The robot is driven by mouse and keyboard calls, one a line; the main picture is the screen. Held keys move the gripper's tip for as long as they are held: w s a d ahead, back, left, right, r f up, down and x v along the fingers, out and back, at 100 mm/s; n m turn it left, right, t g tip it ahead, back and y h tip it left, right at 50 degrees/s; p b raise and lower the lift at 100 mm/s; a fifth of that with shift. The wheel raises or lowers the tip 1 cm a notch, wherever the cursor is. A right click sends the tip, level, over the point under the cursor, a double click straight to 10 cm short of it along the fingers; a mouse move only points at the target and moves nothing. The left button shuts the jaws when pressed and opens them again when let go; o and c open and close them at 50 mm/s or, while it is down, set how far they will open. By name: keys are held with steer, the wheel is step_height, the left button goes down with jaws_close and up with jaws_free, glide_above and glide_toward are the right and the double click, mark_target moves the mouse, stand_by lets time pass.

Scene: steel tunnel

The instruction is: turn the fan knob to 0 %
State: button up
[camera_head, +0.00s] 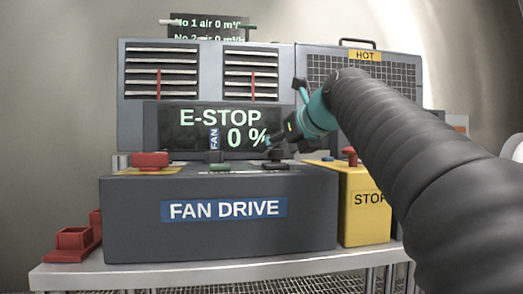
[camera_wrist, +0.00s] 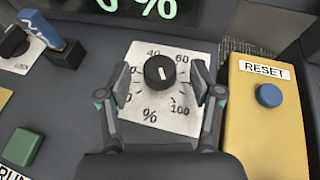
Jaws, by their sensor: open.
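The fan knob (camera_wrist: 159,72) is a round black knob with a white mark, on a white dial plate (camera_wrist: 143,57) printed with 40, 60, 100 and %. The mark points roughly up, between 40 and 60. My gripper (camera_wrist: 160,80) is open, one finger on each side of the knob, with gaps visible between fingers and knob. In the head view my gripper (camera_head: 270,143) is over the right part of the dark FAN DRIVE box (camera_head: 130,220), where the knob (camera_head: 275,165) shows small. The display (camera_head: 165,138) reads E-STOP and 0 %.
A red button (camera_head: 150,160) and a green button (camera_head: 220,167) are left of the knob. Right of the plate is a yellow box (camera_wrist: 275,140) with a blue RESET button (camera_wrist: 269,95).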

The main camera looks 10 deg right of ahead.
steer(key=shift+w+a+f, duration=0.2)
steer(key=shift+w+f, duration=0.05)
steer(key=shift+w, duration=0.35)
steer(key=c, duration=1.1)
steer(key=shift+c, duration=0.2)
steer(key=shift+d+r+p, duration=0.1)
steer(key=shift+p, duration=0.25)
